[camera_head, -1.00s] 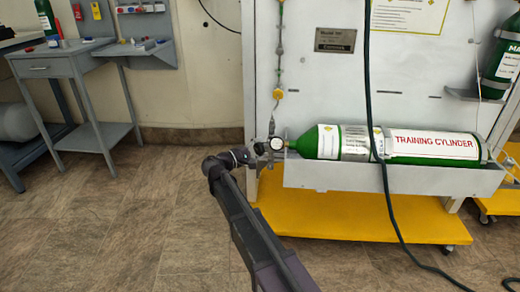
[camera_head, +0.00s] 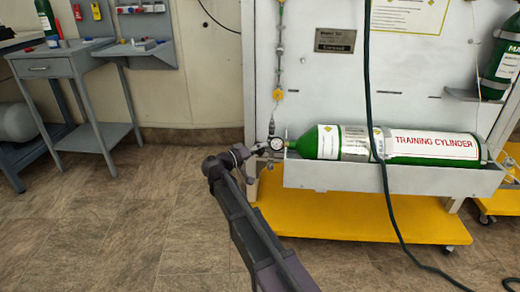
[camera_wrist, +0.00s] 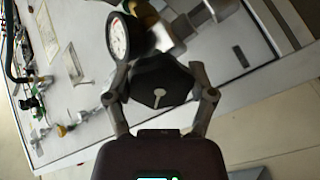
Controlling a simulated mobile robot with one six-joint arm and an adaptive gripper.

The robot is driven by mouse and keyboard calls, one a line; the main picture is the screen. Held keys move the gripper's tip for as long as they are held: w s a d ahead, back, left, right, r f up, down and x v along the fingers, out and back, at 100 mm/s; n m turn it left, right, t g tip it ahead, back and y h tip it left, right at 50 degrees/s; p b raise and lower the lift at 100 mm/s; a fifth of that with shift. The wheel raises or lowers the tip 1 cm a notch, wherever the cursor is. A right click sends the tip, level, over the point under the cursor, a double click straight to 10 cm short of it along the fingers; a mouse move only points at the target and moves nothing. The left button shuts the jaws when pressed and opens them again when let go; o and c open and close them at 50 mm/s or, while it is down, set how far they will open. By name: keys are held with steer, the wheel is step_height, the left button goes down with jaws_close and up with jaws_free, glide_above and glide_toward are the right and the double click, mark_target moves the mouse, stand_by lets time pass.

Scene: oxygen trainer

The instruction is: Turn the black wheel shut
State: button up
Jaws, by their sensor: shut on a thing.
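The black wheel (camera_wrist: 160,82) shows in the wrist view between the two fingers of my gripper (camera_wrist: 160,95). A finger rests on each side of it, and my gripper is shut on it. A pale slot or pointer shows on the wheel's face. The round white gauge (camera_wrist: 118,38) is just up and left of the wheel, and it also shows in the head view (camera_head: 277,144). The green training cylinder (camera_head: 400,145) lies on its side, with its valve end to the left. In the head view my wrist hides the wheel.
The cylinder lies in a grey trough (camera_head: 390,178) on a white panel (camera_head: 420,60) above a yellow base (camera_head: 350,218). A dark hose (camera_head: 382,180) hangs across the cylinder's front. A grey side table (camera_head: 60,65) stands at left, and the floor between is clear.

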steer(key=m, duration=0.3)
steer(key=shift+m, duration=0.4)
steer(key=shift+d+m, duration=0.1)
steer(key=shift+m, duration=1.7)
steer(key=o, duration=1.1)
steer(key=shift+s, duration=0.1)
steer(key=shift+v, duration=6.05)
